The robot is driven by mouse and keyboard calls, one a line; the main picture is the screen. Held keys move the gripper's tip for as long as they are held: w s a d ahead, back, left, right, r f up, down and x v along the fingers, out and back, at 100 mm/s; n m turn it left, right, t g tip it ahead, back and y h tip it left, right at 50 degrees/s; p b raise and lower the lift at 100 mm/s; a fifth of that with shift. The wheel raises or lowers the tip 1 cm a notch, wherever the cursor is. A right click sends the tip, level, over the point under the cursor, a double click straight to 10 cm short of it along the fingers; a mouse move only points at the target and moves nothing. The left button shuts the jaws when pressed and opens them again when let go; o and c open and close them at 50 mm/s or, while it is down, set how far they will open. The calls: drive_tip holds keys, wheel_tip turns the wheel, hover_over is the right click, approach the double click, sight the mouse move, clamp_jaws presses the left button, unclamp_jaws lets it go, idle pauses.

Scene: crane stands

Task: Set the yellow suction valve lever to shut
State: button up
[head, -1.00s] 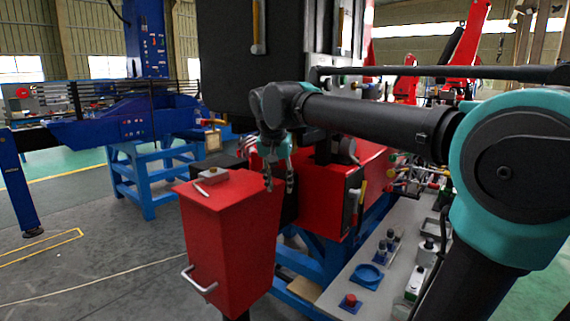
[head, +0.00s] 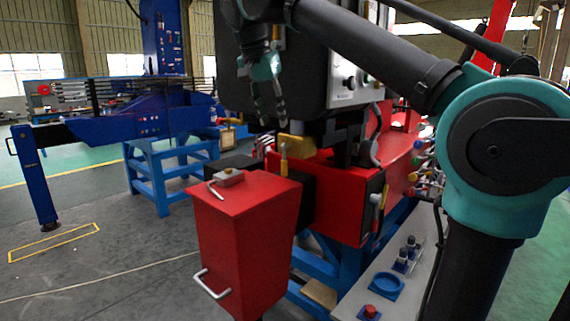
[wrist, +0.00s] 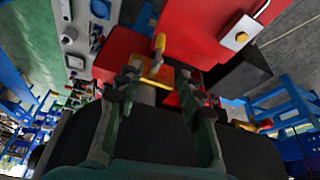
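A small yellow lever (head: 284,160) stands roughly upright beside a yellow block (head: 297,143), behind the red bin in the head view. What looks like the same lever shows in the wrist view (wrist: 159,45), just beyond my fingertips. Another yellow handle (head: 384,197) is on the dark end plate of the red housing; I cannot tell from any label which is the suction valve lever. My gripper (head: 269,110) hangs above the yellow block with its fingers pointing down. In the wrist view my gripper (wrist: 157,78) has its fingers apart, with nothing held.
The red tapered bin (head: 247,235) with a latch on its lid stands in front. A dark cabinet (head: 232,60) and grey control panel (head: 345,75) stand close behind my gripper. A bench with buttons (head: 375,290) is at the lower right. Open floor lies left.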

sight(284, 166)
drive_tip(key=x, duration=1.5)
drive_tip(key=shift+w+f, duration=0.1)
drive_tip(key=shift+f, duration=0.15)
drive_tip(key=shift+c, duration=0.2)
clamp_jaws()
